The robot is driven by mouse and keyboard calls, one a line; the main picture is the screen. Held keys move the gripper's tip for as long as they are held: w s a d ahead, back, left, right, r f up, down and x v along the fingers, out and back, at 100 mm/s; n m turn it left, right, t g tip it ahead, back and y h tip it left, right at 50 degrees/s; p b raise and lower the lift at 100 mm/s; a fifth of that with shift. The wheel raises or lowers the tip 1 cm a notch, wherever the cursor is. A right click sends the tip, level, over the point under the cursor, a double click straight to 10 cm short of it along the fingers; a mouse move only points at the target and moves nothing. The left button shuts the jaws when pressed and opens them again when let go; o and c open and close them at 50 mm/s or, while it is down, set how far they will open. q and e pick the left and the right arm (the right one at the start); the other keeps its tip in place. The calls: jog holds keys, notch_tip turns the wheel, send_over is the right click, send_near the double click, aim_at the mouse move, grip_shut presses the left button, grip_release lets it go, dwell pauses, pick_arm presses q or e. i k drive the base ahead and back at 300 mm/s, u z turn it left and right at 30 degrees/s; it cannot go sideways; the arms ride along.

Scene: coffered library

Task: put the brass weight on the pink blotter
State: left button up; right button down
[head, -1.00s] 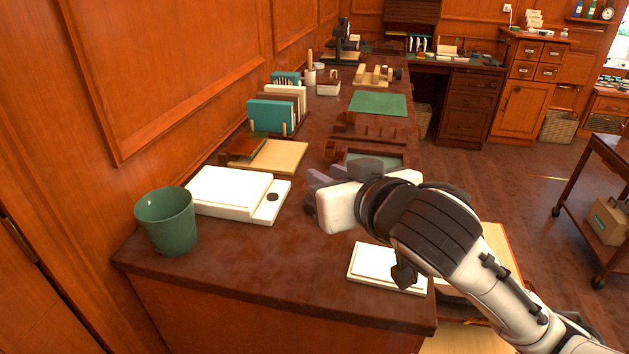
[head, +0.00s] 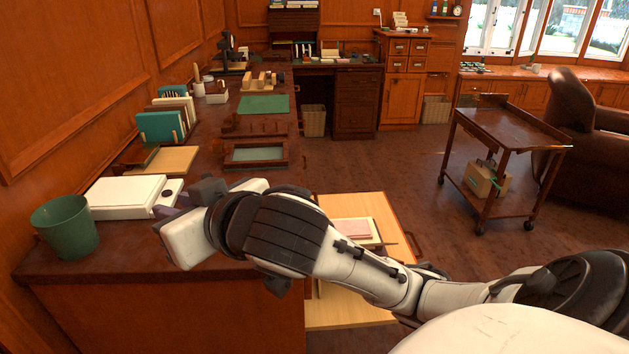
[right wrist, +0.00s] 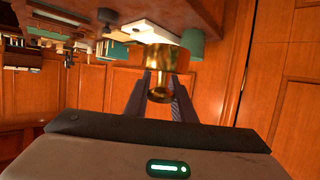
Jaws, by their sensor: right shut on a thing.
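The brass weight (right wrist: 158,75) is a shiny gold cylinder with a narrower end. It sits between the two dark fingers of my right gripper (right wrist: 160,98) in the right wrist view. In the head view my right gripper (head: 182,205) is over the near end of the dark desk, beside the white device; the hand and arm hide the weight there. A pink pad, seemingly the pink blotter (head: 352,229), lies on a pale wooden surface right of the desk, behind my right forearm and partly covered by it. My left gripper is not in view.
A green bin (head: 66,228) and a white device (head: 122,197) stand on the desk's near left. A pale board (head: 168,160), file holders (head: 160,127) and a green mat (head: 263,104) lie farther back. A wooden cart (head: 510,130) stands right, with open floor before it.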

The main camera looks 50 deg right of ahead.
aim_at(358, 226)
jog(key=u, duration=2.2)
jog(key=k, duration=1.6)
jog(key=z, duration=2.05)
jog(key=i, duration=0.5)
